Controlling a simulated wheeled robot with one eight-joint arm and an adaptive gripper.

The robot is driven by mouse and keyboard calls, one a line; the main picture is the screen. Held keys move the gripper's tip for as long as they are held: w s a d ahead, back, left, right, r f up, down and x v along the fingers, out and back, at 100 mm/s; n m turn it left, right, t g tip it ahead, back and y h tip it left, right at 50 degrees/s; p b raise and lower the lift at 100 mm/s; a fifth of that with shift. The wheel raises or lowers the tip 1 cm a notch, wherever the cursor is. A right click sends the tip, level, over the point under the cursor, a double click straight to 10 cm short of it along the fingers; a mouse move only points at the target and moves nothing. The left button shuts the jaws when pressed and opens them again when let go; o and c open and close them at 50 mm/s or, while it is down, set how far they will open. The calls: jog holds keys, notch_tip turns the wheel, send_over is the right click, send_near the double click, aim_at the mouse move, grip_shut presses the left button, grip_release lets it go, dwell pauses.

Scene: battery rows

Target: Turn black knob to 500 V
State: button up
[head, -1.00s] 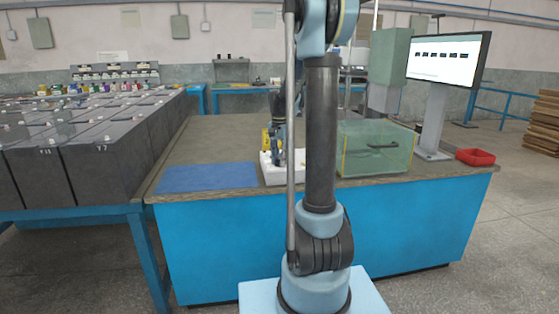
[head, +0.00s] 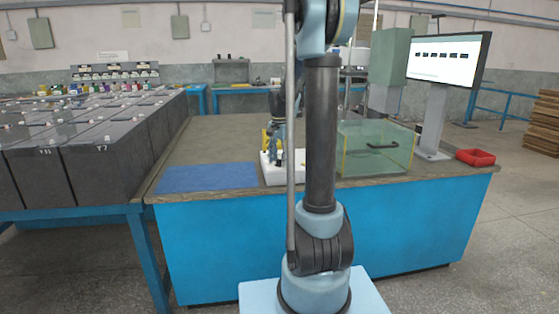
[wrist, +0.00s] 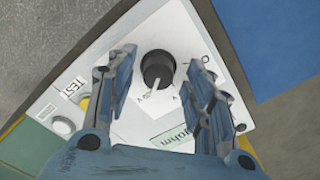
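The black knob (wrist: 157,69) sits on the white panel of a meter (wrist: 180,25) in the wrist view. A pale pointer line on the knob points toward the bottom of the picture. The scale marks around it are too small to read. My gripper (wrist: 165,75) is open, with one blue finger left of the knob and one right of it, both apart from it. In the head view the white meter (head: 271,176) lies on the table, partly hidden by my arm. My gripper (head: 276,132) shows small above it, and the knob cannot be made out there.
A blue mat (head: 208,177) lies left of the meter. A clear glass box (head: 375,160) stands to its right, with a red tray (head: 475,157) and a monitor (head: 447,58) beyond. Rows of dark batteries (head: 105,148) stand at the left.

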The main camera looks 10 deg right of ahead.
jog(key=shift+r, duration=0.1)
notch_tip(320, 180, up, 12)
dwell(0.7)
notch_tip(320, 180, up, 6)
jog(key=n, duration=1.4)
send_over(280, 159)
jog(key=shift+n, duration=0.3)
notch_tip(280, 159, down, 18)
jog(key=shift+a+r, duration=0.1)
jog(key=c, duration=1.1)
